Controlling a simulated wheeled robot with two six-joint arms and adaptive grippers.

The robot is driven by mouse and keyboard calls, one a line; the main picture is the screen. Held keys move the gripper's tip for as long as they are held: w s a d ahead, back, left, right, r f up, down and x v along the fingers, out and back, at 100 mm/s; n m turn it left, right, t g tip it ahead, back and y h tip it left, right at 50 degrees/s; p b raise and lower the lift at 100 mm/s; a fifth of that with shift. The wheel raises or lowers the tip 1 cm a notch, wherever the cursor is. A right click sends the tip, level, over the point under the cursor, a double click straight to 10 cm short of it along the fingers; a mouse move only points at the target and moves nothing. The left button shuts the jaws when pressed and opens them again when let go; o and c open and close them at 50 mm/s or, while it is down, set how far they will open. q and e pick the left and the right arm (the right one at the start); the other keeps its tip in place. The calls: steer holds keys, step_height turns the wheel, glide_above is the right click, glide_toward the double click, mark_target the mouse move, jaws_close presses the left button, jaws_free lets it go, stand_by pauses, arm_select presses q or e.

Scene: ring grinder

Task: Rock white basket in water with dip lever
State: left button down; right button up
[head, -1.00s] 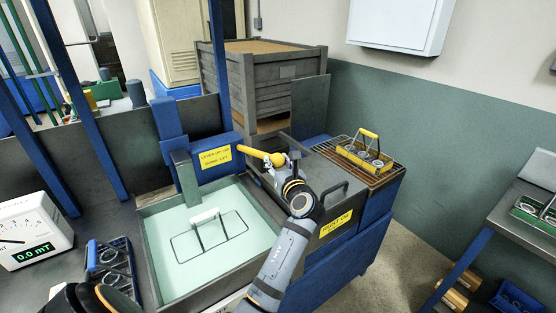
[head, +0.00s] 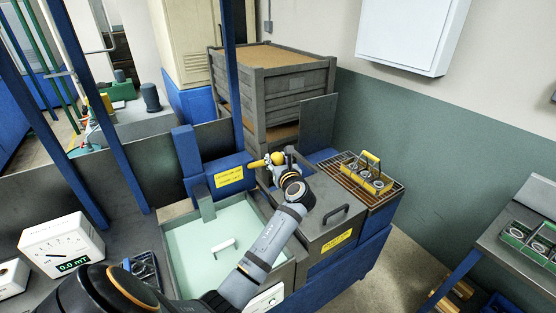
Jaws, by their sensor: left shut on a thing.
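The white basket shows as its white handle (head: 224,245) just above the pale green water (head: 205,262) in the grey tank; the rest is under the water and hard to make out. The yellow dip lever (head: 257,163) sticks out at the tank's back right, beside a blue housing with a yellow label (head: 229,175). My left gripper (head: 276,160) is shut on the lever's yellow handle, and its arm reaches across the tank's right side. My right gripper is not in view.
A lidded grey tank (head: 318,222) with a black handle adjoins on the right. Behind it a yellow-handled basket (head: 368,178) stands on a rack. A white meter (head: 62,243) stands left. A blue post (head: 228,80) rises behind the lever.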

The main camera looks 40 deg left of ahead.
arm_select(q)
steer(key=c, duration=0.7)
jaws_free()
steer(key=shift+r, duration=0.3)
steer(key=shift+s, duration=0.1)
steer(key=shift+f, duration=0.1)
steer(key=shift+d, duration=0.15)
steer(key=v, duration=0.7)
steer(key=shift+s+d, duration=0.15)
